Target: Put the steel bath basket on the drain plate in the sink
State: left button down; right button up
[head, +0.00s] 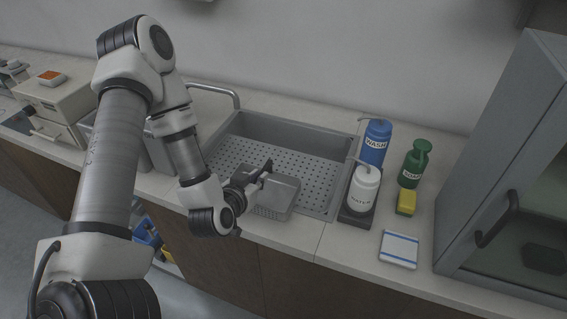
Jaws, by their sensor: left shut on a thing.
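The steel bath basket (277,196) is a grey box-shaped basket at the front of the sink in the head view. My left gripper (262,177) is shut on its left side. The basket overlaps the front part of the perforated drain plate (313,179) in the picture. I cannot tell whether it rests on the plate or hangs just above it. The sink (290,131) is a grey rectangular basin in the counter. The gripper and wrist hide the basket's left end. My right gripper is not in view.
A blue wash bottle (376,146), a white bottle (363,189), a green bottle (413,166) and a yellow sponge (406,202) stand right of the sink. A glass-fronted cabinet (515,170) is at far right. The faucet (215,89) rises behind left. Most of the drain plate is clear.

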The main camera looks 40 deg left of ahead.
pick_arm(q)
jog(key=w+b, duration=0.1)
jog(key=b, duration=0.1)
jog(key=shift+d+f+b, duration=0.15)
jog(key=shift+f+b, duration=0.2)
jog(key=shift+f, duration=0.05)
jog(key=w, duration=0.2)
jog(key=shift+w+b, duration=0.35)
jog(key=shift+b, duration=0.05)
jog(key=w+f+p, duration=0.1)
jog(key=w, duration=0.2)
jog(key=w+f+p, duration=0.1)
jog(key=w, duration=0.3)
jog(key=w+f+p, duration=0.1)
jog(key=w+f, duration=0.1)
jog(key=w, duration=0.2)
jog(key=shift+w+d, duration=0.15)
jog(key=shift+d, duration=0.2)
jog(key=shift+f, duration=0.15)
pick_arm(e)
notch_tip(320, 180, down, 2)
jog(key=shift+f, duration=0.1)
pick_arm(q)
jog(key=shift+f, duration=0.1)
jog(key=c, duration=1.2)
grip_release()
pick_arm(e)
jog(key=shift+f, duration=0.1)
